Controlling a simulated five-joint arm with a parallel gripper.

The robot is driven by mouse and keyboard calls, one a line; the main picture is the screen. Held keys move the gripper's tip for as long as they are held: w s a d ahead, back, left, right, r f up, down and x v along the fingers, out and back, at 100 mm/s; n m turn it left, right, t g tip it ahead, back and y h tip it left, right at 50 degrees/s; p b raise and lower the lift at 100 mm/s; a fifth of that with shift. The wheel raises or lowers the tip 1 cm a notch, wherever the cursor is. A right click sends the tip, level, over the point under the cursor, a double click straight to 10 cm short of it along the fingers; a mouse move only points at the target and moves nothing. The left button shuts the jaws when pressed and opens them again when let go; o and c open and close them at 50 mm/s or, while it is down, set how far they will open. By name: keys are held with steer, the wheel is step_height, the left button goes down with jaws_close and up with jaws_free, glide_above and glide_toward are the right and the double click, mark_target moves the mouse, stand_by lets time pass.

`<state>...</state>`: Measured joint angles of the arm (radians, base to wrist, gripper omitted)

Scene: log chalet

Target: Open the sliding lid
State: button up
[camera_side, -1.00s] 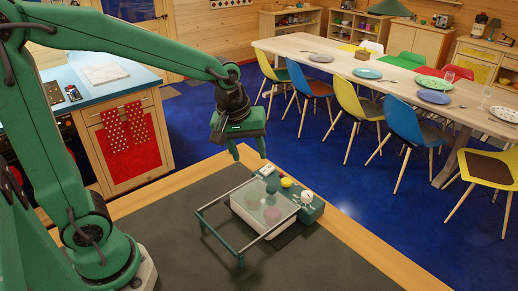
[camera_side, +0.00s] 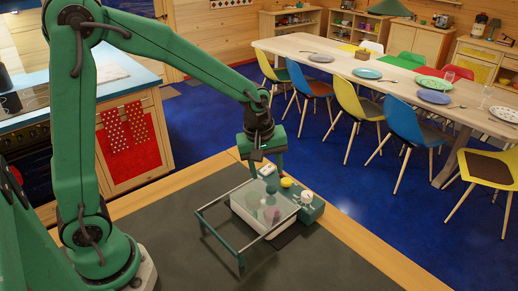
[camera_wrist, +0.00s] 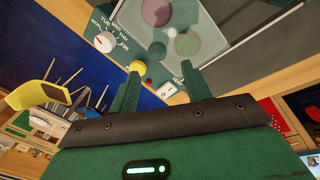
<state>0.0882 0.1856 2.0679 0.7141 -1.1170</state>
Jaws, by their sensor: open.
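A clear lid (camera_side: 250,196) lies over a pale box (camera_side: 246,218), with dark green rails (camera_side: 225,240) extending toward the front left. Round pink and greenish shapes show through the lid, also visible in the wrist view (camera_wrist: 215,18). A teal control block (camera_side: 318,211) borders the box on the right and carries a yellow knob (camera_side: 286,182) and a white dial (camera_side: 306,197). My gripper (camera_side: 267,174) is open and empty, pointing down near the block's far end. In the wrist view its fingertips (camera_wrist: 161,72) straddle a space beside the yellow knob (camera_wrist: 138,66); contact cannot be told.
The device stands on a dark mat (camera_side: 180,235) on a wooden-edged table. A small white switch plate (camera_wrist: 167,90) is at the block's end. A kitchen counter (camera_side: 125,80) is at the left; a long dining table (camera_side: 350,60) with chairs stands behind. The mat's front is clear.

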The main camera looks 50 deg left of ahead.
mark_target(270, 185)
steer(key=shift+w+d+f, duration=0.1)
steer(key=shift+w+f, duration=0.05)
steer(key=shift+f, duration=0.85)
steer(key=shift+w+d+f, duration=0.1)
steer(key=shift+w+f, duration=0.05)
steer(key=shift+f, duration=0.8)
steer(key=shift+w+d+f, duration=0.1)
steer(key=shift+w+f, duration=0.05)
steer(key=shift+f, duration=0.85)
jaws_close()
